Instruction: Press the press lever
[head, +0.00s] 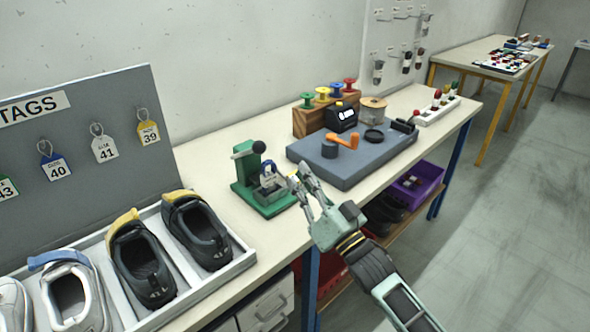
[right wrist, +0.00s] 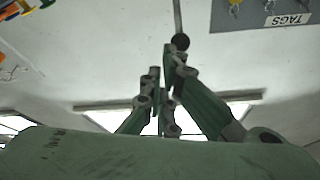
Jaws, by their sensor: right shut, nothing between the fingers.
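The green press (head: 262,197) stands on the near bench, between the shoe tray and the grey box. Its lever has a grey rod and a black ball knob (head: 259,147), raised at the top of the press. A small blue and grey part (head: 268,178) shows in the press. My right gripper (head: 299,182) is shut and empty, just right of the press in the head view. In the right wrist view the knob (right wrist: 180,41) shows just beyond my fingertips (right wrist: 162,72); I cannot tell whether they touch. My left gripper is not in view.
A white tray (head: 240,262) with several shoes fills the bench's left part. A grey board (head: 90,120) with hanging tags stands behind it. A grey box (head: 350,172) with an orange-handled tool lies right of the press. A purple bin (head: 425,180) sits on the shelf below.

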